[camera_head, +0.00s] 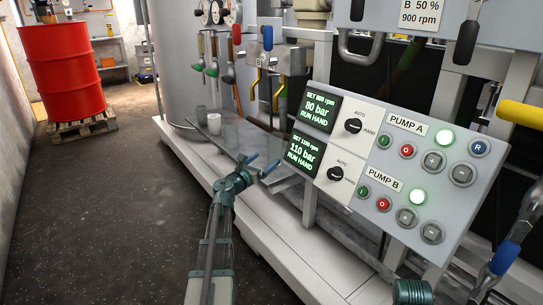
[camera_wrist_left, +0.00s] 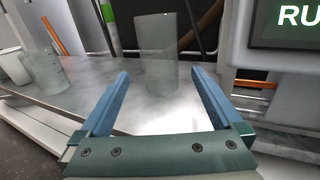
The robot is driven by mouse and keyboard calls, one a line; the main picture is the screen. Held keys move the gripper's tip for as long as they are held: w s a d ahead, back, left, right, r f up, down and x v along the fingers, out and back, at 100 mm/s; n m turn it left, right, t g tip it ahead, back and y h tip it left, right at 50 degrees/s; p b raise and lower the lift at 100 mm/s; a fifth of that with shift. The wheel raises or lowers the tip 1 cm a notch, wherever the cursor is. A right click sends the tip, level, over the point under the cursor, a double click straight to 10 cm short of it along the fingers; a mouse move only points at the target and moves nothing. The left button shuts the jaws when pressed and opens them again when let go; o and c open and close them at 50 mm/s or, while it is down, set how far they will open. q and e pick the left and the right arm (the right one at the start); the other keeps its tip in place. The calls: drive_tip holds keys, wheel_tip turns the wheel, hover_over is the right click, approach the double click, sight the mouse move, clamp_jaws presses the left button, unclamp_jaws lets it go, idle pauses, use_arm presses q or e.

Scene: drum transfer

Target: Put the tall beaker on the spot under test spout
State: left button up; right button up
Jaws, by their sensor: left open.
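In the left wrist view a tall clear beaker (camera_wrist_left: 156,55) stands upright on a grey metal shelf (camera_wrist_left: 75,98), ahead of my left gripper and between the lines of its fingers. I cannot make the tall beaker out clearly in the head view. My left gripper (camera_head: 260,165) is open and empty over the near end of the shelf. Its two blue fingers also show in the left wrist view (camera_wrist_left: 157,100), apart from the beaker. Several spouts with coloured handles (camera_head: 212,68) hang above the shelf; I cannot tell which is the test spout.
A marked beaker (camera_wrist_left: 43,68) and a white cup (camera_wrist_left: 14,67) stand left of the tall beaker. The pump control panel (camera_head: 385,165) stands close right of my left gripper. A red drum (camera_head: 62,72) stands on a pallet at the far left. The floor (camera_head: 95,205) is clear.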

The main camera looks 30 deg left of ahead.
use_arm(q)
drive_tip(key=shift+s, duration=1.7)
drive_tip(key=shift+s, duration=0.1)
